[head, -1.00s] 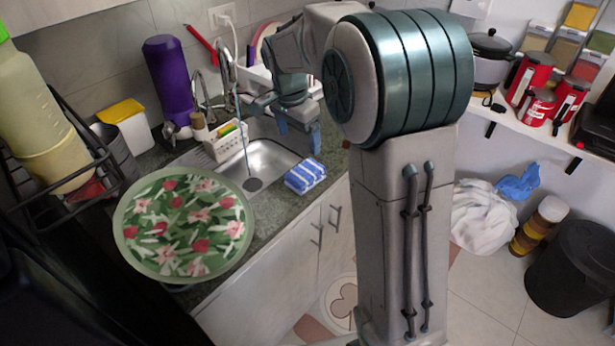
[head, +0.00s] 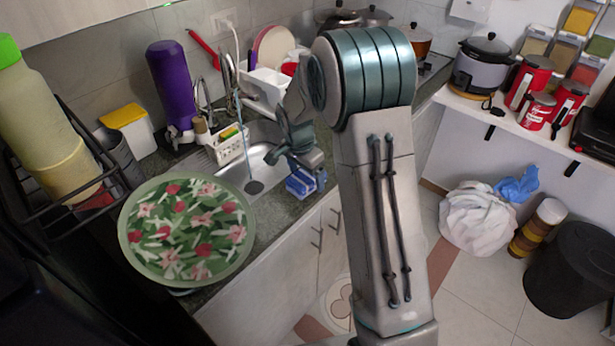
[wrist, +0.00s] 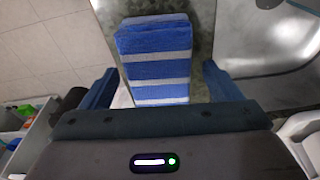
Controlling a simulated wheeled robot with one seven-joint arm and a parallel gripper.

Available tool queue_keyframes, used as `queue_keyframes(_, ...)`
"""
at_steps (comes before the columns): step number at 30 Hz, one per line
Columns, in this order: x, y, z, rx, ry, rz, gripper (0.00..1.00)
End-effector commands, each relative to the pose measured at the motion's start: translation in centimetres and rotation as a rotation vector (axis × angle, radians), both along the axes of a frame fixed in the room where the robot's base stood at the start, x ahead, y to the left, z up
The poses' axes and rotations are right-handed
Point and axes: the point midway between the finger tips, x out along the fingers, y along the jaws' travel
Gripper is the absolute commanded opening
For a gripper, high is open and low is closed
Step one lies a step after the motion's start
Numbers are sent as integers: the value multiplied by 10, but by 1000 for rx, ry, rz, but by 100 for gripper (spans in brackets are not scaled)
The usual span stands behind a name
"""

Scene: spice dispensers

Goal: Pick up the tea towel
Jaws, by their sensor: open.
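The tea towel (wrist: 156,62) is a folded blue cloth with white stripes. In the wrist view it lies on the counter at the sink's edge, between my two fingers. My gripper (wrist: 156,88) is open, with one blue finger on each side of the towel.
The metal sink (head: 262,160) lies just behind the towel. A white caddy (head: 231,148) stands at the sink's far side. A large floral tray (head: 187,232) covers the counter to the left. Cabinet doors (head: 318,245) drop away at the counter's front.

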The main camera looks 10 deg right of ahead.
Motion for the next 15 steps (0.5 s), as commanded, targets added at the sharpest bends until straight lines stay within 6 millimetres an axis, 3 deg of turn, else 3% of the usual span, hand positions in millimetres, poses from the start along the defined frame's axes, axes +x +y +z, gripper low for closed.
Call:
queue_keyframes(10,1,-1,-12,0,-1,2,85)
queue_keyframes(11,1,-1,-12,0,-1,2,82)
queue_keyframes(15,1,-1,-12,0,-1,1,43)
